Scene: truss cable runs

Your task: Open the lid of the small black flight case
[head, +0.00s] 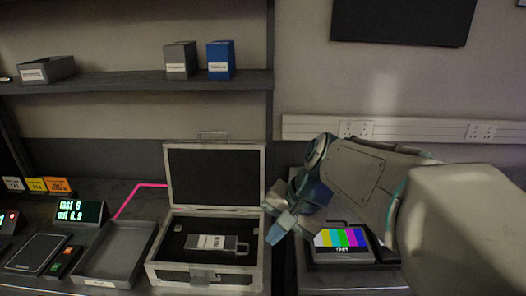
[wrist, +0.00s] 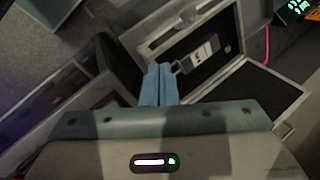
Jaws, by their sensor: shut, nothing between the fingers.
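The small black flight case (head: 258,237) with silver edges stands on the bench with its lid (head: 213,176) raised upright at the back. A grey labelled block with a handle (head: 214,243) lies in its dark foam. The case (wrist: 230,71) and the block (wrist: 199,52) also show in the wrist view. My gripper (head: 274,220) is at the right of the raised lid, in front of it in the head view. Its blue fingers (wrist: 159,84) are together and empty. I cannot tell whether they touch the case.
A grey tray (head: 150,240) stands left of the case, near a green-lit display (head: 82,212). A colour-bar monitor (head: 342,240) stands to the right, partly behind my arm. A shelf (head: 120,86) with small boxes runs above.

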